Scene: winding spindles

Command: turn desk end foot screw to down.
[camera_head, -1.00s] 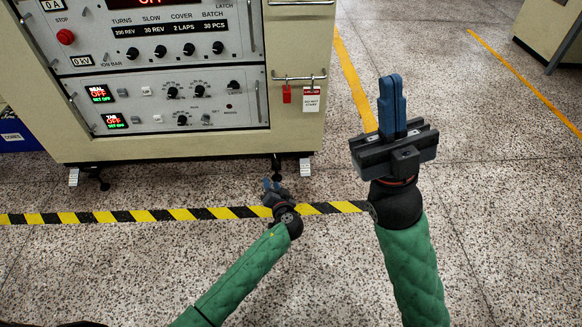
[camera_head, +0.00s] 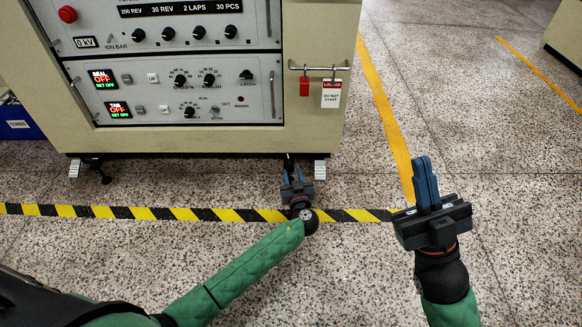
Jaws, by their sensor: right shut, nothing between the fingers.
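A dark foot screw (camera_head: 288,160) hangs under the right end of the cream cabinet, beside a pale foot block. My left gripper (camera_head: 293,174) points at this screw, its blue fingertips right at or just below it. The gripper covers the screw's lower part, and I cannot tell whether the fingers touch it or how far apart they are. Another dark foot screw (camera_head: 103,174) with a round pad stands under the cabinet's left end. My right gripper (camera_head: 425,170) is shut and empty, raised over the floor to the right.
The cream cabinet (camera_head: 200,140) carries a panel of knobs and displays. A red padlock (camera_head: 305,87) and a white tag (camera_head: 331,94) hang from its rail. Striped tape (camera_head: 150,213) crosses the floor in front. A blue bin (camera_head: 18,124) stands at left.

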